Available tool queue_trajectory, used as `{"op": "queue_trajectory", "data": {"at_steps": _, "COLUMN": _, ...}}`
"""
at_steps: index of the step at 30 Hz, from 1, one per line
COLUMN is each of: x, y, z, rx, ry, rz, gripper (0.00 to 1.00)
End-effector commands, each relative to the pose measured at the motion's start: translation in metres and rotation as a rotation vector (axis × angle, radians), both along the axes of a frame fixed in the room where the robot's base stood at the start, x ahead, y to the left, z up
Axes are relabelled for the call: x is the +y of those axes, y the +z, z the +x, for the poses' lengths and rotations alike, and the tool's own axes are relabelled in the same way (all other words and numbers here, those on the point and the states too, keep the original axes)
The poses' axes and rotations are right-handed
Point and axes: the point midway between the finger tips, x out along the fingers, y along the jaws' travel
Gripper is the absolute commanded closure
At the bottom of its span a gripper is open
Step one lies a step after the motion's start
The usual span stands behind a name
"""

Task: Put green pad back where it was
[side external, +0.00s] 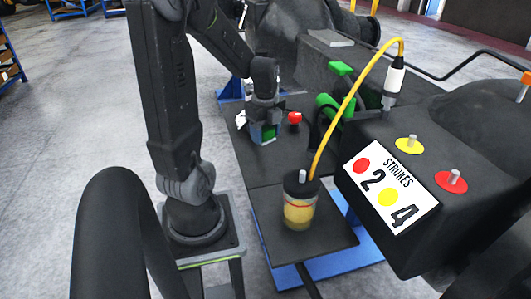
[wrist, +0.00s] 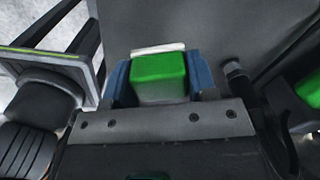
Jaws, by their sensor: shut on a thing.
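The green pad (wrist: 160,78) is a small green block between the two blue fingers of my gripper (wrist: 159,84) in the wrist view. The fingers touch or nearly touch its sides. In the side external view my gripper (side external: 264,133) points down over the dark table, and a little of the green pad (side external: 268,131) shows between the fingers. I cannot tell whether its underside touches the table. Another green block (side external: 341,68) and a larger green part (side external: 327,106) sit on the dark machine to the right.
A red knob (side external: 294,118) is close to the right of my gripper. A jar with yellowish contents (side external: 299,212) stands at the table's near end. A yellow cable (side external: 349,100) arches above the table.

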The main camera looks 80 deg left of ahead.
Motion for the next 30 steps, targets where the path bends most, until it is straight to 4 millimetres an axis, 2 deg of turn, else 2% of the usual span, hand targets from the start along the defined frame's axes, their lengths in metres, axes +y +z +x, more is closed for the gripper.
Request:
{"op": "queue_trajectory", "data": {"at_steps": 12, "x": 0.000, "y": -0.052, "z": 0.000, "rx": 0.002, "ry": 0.002, "rz": -0.003, "gripper": 0.75}}
{"op": "queue_trajectory", "data": {"at_steps": 26, "x": 0.000, "y": -0.060, "z": 0.001, "rx": 0.001, "ry": 0.002, "rz": -0.001, "gripper": 0.75}}
{"op": "queue_trajectory", "data": {"at_steps": 27, "x": 0.000, "y": -0.060, "z": 0.001, "rx": 0.001, "ry": 0.002, "rz": 0.000, "gripper": 0.44}}
{"op": "queue_trajectory", "data": {"at_steps": 30, "x": 0.000, "y": -0.059, "z": 0.001, "rx": 0.000, "ry": 0.002, "rz": 0.000, "gripper": 0.34}}
